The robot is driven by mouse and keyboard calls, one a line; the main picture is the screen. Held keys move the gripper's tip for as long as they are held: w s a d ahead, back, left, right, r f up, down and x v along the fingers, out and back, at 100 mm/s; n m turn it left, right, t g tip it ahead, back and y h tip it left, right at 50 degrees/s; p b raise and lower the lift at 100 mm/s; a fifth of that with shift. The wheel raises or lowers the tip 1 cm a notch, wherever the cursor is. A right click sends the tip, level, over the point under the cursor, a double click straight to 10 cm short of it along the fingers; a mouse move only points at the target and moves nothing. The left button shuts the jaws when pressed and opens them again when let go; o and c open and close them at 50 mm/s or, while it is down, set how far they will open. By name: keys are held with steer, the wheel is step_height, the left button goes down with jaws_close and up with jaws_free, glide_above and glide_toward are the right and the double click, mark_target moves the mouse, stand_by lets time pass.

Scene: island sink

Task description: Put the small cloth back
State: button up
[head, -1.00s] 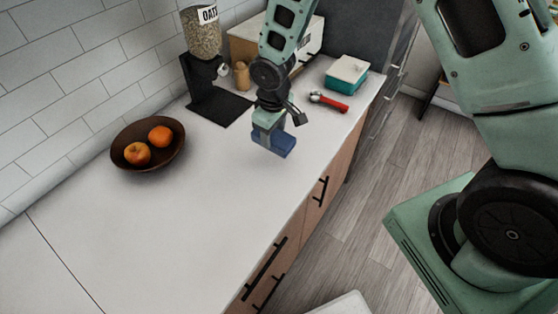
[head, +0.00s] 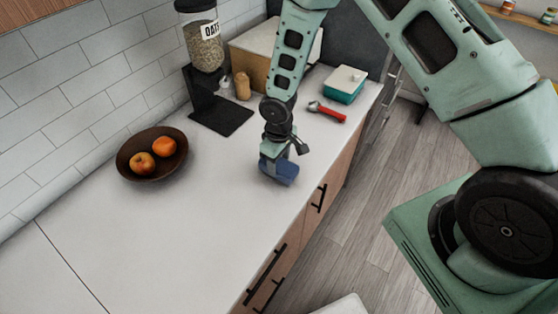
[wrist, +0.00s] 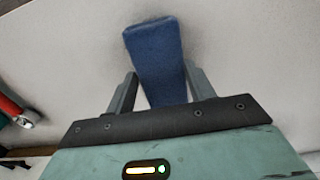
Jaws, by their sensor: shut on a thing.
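The small cloth is a dark blue, folded, block-like piece (head: 284,173), and it also shows in the wrist view (wrist: 155,52). My gripper (head: 272,166) is at the counter's right side, pointing down. In the wrist view my gripper (wrist: 158,92) has one finger on each side of the cloth's near end and is shut on it. The cloth sticks out beyond the fingertips. It is at or just above the white counter (head: 190,235); I cannot tell whether it touches.
A brown bowl (head: 128,168) with fruit stands left by the tiled wall. An oats dispenser (head: 206,50) is behind. A red-handled tool (head: 327,111) and a teal box with a white lid (head: 345,84) lie at the back right. The front counter is clear.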

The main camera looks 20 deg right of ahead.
mark_target(279, 163)
steer(key=shift+f, duration=0.75)
steer(key=o, duration=0.9)
steer(key=shift+r, duration=0.15)
step_height(279, 163, up, 12)
steer(key=f+b, duration=0.1)
steer(key=b, duration=0.3)
steer(key=shift+n+y, duration=0.3)
steer(key=shift+n, duration=0.2)
steer(key=s+a+r, duration=0.2)
steer(key=s+r, duration=0.3)
steer(key=s, duration=0.3)
steer(key=s+a+r, duration=0.2)
steer(key=s+r, duration=0.3)
steer(key=s, duration=0.3)
steer(key=s+a+r, duration=0.2)
steer(key=s+r, duration=0.4)
steer(key=s, duration=0.3)
steer(key=shift+a, duration=0.2)
